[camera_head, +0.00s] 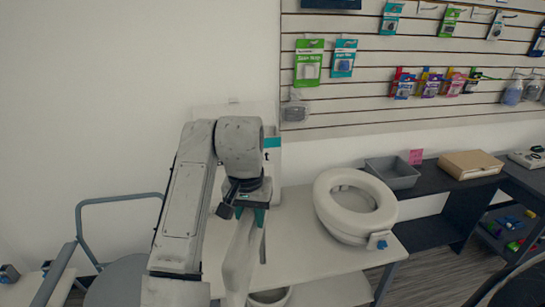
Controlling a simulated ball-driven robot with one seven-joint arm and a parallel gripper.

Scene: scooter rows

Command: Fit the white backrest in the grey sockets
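The white backrest (240,262) hangs below my gripper (252,214) as a long, pale, slightly curved piece, seen nearly edge-on. The teal fingertips are at its upper end and look closed on it. Its lower end runs out near the bottom edge of the view. A grey-blue tubular frame (118,199) with a rounded grey seat (122,284) stands at the lower left, apart from the backrest. My arm hides part of that seat. I cannot make out the grey sockets for certain.
A white table (308,255) carries a thick white ring-shaped toilet seat (325,207). A white carton (272,160) stands behind my arm. A grey bin (395,176) and tan box (470,163) sit on dark shelving. A white bowl-like container (268,299) is low under the table.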

